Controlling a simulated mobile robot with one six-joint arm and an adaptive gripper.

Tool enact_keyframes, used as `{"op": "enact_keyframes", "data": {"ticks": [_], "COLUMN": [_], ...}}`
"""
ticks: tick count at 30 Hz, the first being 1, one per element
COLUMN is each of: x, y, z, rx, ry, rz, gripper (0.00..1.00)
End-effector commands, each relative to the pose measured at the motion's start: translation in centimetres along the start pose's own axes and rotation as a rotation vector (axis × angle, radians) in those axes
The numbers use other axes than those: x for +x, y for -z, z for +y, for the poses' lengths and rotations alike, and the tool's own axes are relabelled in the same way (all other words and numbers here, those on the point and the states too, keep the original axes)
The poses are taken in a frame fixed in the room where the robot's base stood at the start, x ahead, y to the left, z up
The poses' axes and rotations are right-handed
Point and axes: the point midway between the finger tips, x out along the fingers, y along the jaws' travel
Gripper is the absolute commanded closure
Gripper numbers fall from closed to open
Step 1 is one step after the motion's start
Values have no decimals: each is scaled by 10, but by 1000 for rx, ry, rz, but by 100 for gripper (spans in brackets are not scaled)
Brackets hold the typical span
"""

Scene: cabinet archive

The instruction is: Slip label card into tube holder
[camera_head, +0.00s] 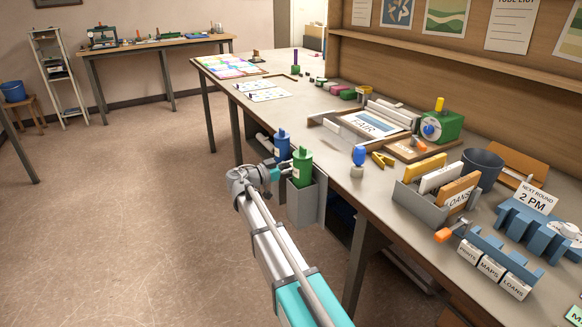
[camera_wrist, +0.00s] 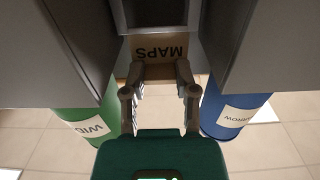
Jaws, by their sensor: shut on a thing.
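A tan label card (camera_wrist: 160,48) reading MAPS, upside down, shows in the wrist view. My gripper (camera_wrist: 160,72) is shut on its near edge. The card's far edge meets a dark grey slot-like part (camera_wrist: 160,14); I cannot tell whether it is inside. Grey walls (camera_wrist: 55,50) stand on both sides. In the head view my gripper (camera_head: 270,176) is at the table's front edge, beside the grey holder (camera_head: 302,204) with a green tube (camera_head: 302,168); a blue tube (camera_head: 282,146) is just behind. The card is hidden there.
In the wrist view the green tube (camera_wrist: 88,125) is left and the blue tube (camera_wrist: 232,114) right of my fingers. The long table (camera_head: 345,185) carries a grey file box (camera_head: 420,207) and a blue label rack (camera_head: 490,262). Open floor (camera_head: 150,200) lies to the left.

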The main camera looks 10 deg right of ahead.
Motion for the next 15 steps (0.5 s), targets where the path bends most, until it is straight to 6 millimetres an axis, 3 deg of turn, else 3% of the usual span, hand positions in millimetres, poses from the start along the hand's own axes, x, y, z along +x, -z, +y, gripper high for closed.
{"op": "enact_keyframes", "data": {"ticks": [15], "x": [0], "y": [-16], "z": [0], "rx": [0], "ry": [0], "rz": [0], "gripper": [100]}}
